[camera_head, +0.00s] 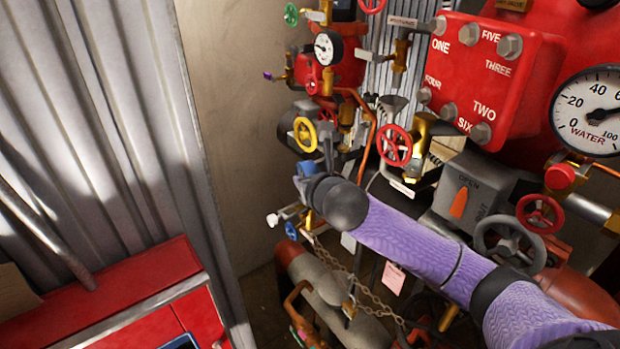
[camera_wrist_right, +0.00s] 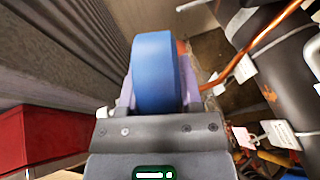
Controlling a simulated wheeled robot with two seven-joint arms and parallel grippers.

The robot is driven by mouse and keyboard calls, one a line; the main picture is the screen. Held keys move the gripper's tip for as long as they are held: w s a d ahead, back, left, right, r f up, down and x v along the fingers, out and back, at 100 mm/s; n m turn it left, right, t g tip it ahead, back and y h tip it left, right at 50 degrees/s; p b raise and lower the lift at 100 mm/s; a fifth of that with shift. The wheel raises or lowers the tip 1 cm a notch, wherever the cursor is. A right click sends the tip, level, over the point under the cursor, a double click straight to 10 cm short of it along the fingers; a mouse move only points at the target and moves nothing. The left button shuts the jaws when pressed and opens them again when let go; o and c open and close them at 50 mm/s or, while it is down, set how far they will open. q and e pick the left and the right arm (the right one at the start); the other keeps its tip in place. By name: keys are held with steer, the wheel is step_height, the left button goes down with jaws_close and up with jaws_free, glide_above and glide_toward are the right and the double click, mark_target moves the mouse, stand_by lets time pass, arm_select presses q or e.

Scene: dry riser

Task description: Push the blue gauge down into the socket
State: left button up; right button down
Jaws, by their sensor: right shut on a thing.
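The blue gauge (camera_wrist_right: 155,72) shows edge-on in the right wrist view, as a rounded blue body between the two purple fingers of my right gripper (camera_wrist_right: 158,88). The gripper is shut on it. In the head view my right arm comes in from the right, and the right gripper (camera_head: 304,182) is near the picture's middle, in front of the pipework. A small blue part of the gauge (camera_head: 308,168) shows there, mostly hidden by the gripper and wrist. I cannot make out the socket in either view. My left gripper is not in view.
A yellow handwheel (camera_head: 305,134) and a red handwheel (camera_head: 395,145) are close to the right gripper. A copper pipe (camera_wrist_right: 262,40) and hanging tags are at its right in the wrist view. A red cabinet (camera_head: 150,300) stands at lower left; corrugated wall (camera_head: 90,110) is behind it.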

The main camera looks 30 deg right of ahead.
steer(key=shift+f, duration=0.5)
steer(key=shift+c, duration=1)
jaws_free()
